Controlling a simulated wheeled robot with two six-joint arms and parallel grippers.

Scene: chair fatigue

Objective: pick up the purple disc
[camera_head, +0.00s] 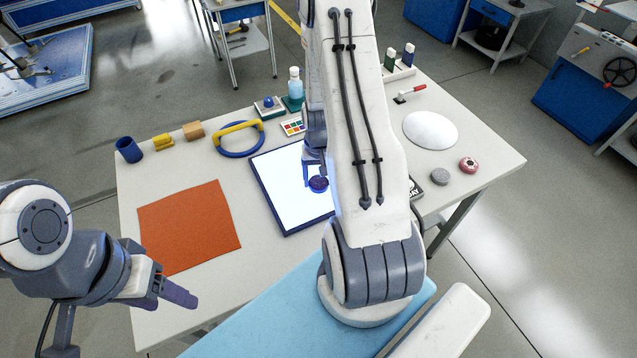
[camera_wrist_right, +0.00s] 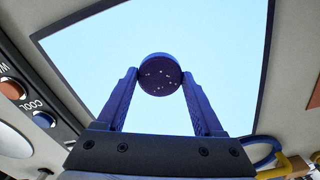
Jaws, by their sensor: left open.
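The purple disc (camera_head: 318,184) is a small round dark purple piece with light specks. It is over the bright white panel (camera_head: 276,200) near its right edge. In the right wrist view the disc (camera_wrist_right: 160,74) shows between the two blue fingertips of my right gripper (camera_wrist_right: 159,76), which appear to meet its edges. Whether they press on it or only flank it is unclear, as is any gap between disc and panel. In the head view my right gripper (camera_head: 315,172) points down at the disc, partly hidden by my arm.
An orange mat (camera_head: 190,228) lies left of the panel. A blue ring with a yellow handle (camera_head: 239,138), a paint palette (camera_head: 293,127) and a bottle (camera_head: 294,84) stand behind. A white dome (camera_head: 430,130), grey disc (camera_head: 440,176) and pink disc (camera_head: 468,165) are at right.

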